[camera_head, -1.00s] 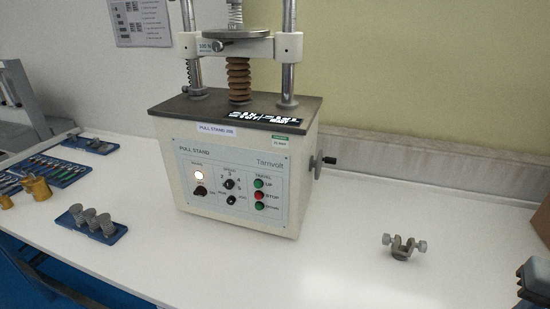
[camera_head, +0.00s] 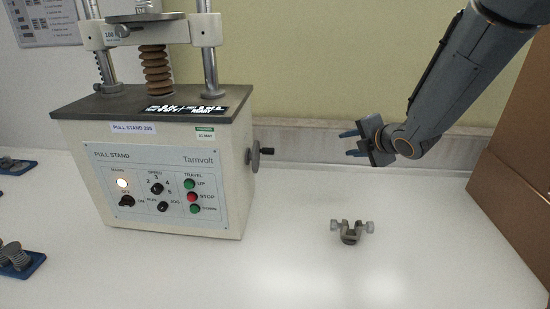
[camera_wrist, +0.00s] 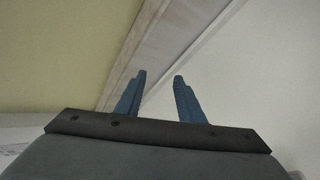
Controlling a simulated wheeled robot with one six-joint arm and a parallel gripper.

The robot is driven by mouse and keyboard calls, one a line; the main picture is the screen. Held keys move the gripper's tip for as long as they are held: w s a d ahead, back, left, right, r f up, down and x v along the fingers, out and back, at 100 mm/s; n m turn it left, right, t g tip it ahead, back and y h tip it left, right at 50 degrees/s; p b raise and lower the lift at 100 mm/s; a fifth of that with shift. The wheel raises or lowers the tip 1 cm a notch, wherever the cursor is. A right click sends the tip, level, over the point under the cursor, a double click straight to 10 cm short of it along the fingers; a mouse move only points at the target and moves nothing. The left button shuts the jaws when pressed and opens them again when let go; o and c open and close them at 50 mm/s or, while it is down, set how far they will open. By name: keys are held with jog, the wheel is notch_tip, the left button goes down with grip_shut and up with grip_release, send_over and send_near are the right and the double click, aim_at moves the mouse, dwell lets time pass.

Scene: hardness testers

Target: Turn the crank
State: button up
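The crank (camera_head: 255,156) is a small disc with a dark handle on the right side of the pull stand (camera_head: 160,165), a cream box with a dark top, posts and a control panel. My gripper (camera_head: 349,144) is open and empty, to the right of the crank and apart from it. Its two blue fingers point left in the head view. In the wrist view the open fingers (camera_wrist: 157,82) have nothing between them, with the wall and bench beyond. The crank does not show in the wrist view.
A small metal clamp fixture (camera_head: 350,232) stands on the white bench, right of the stand. A brown cardboard box (camera_head: 515,150) is at the right. A blue tray (camera_head: 33,263) with grey knurled parts is at the left. The bench between stand and clamp is clear.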

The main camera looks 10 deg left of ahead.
jog(key=w+a+n+y+b, duration=0.1)
jog(key=w+a+n+y, duration=0.1)
jog(key=a+n+y, duration=0.6)
jog(key=s+a+n+g+y, duration=0.1)
jog(key=s+a+n+g, duration=0.2)
jog(key=n, duration=0.4)
jog(key=s+a+n+g+y, duration=0.2)
jog(key=s+a+n+g, duration=0.1)
jog(key=a+n+g, duration=0.2)
jog(key=s+a+n+g+y+b, duration=0.1)
jog(key=s+a+n+g, duration=0.2)
jog(key=n, duration=0.7)
jog(key=shift+a+f+g+y, duration=0.2)
jog(key=shift+a, duration=0.5)
jog(key=shift+a+f+g+y, duration=0.15)
jog(key=shift+a+g+y, duration=0.05)
jog(key=shift+a, duration=0.45)
grip_shut()
